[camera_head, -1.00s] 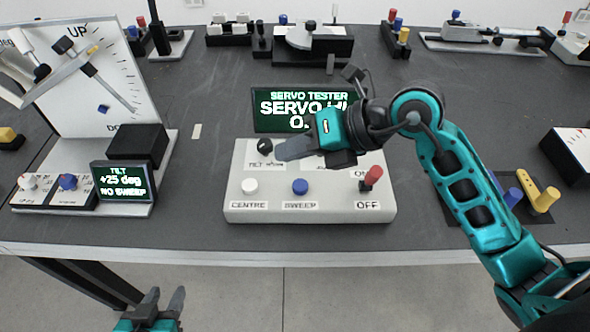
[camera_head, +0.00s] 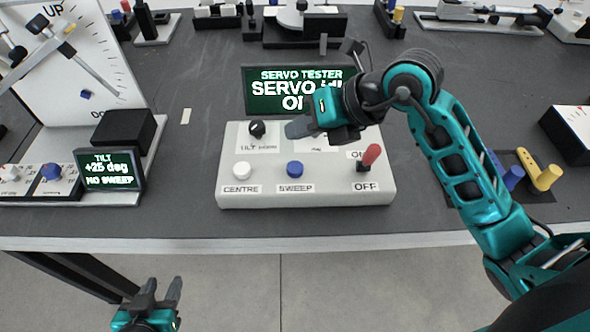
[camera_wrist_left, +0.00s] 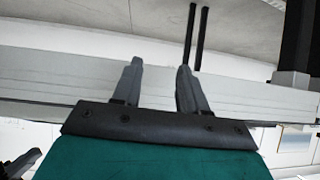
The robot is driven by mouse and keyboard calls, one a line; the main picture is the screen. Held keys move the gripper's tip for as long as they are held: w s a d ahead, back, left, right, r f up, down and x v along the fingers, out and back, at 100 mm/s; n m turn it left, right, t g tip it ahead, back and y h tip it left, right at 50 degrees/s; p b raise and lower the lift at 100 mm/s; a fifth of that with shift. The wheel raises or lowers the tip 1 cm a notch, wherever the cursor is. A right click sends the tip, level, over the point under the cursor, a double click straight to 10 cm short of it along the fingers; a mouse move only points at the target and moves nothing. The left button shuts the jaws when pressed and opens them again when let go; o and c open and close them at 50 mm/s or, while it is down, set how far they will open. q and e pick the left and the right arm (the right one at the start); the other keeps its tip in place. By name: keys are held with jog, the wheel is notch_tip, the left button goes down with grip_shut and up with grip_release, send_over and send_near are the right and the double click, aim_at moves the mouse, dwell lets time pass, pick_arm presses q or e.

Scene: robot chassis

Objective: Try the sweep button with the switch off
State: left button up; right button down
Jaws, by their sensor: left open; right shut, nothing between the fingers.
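The servo tester box (camera_head: 305,202) sits near the table's front edge. On it are the blue sweep button (camera_head: 295,169), the white centre button (camera_head: 242,170), a black tilt knob (camera_head: 257,129) and the red-tipped switch (camera_head: 370,156), whose lower label reads OFF. My right gripper (camera_head: 290,129) is shut and empty, above the box's back part, behind the sweep button and right of the knob. It hides some panel labels. My left gripper (camera_head: 158,290) is open and empty, in front of the table edge; its fingers show in the left wrist view (camera_wrist_left: 156,88).
The green tester screen (camera_head: 300,92) behind the box is partly covered by my right arm. At left, a small screen (camera_head: 109,169) reads TILT +25 deg NO SWEEP beside a dial board (camera_head: 75,80). Blue and yellow levers (camera_head: 545,177) stand at right. Front table edge is clear.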

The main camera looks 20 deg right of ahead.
jog(key=b, duration=0.3)
send_over(300, 168)
notch_tip(300, 168, down, 5)
jog(key=shift+r, duration=0.2)
jog(key=shift+f+b, duration=0.55)
jog(key=shift+f, duration=0.1)
pick_arm(q)
jog(key=shift+w+d+f+h, duration=0.2)
jog(key=shift+w+d+f, duration=0.1)
jog(key=shift+d+f, duration=0.25)
jog(key=shift+w+d+f+h, duration=0.2)
jog(key=shift+w+d+f, duration=0.1)
jog(key=shift+d+f, duration=0.2)
jog(key=shift+a+f, duration=0.2)
jog(key=shift+d+r, duration=0.1)
pick_arm(e)
jog(key=shift+f, duration=0.15)
pick_arm(q)
jog(key=shift+f+b, duration=0.25)
jog(key=shift+b, duration=0.05)
pick_arm(e)
jog(key=shift+f, duration=0.35)
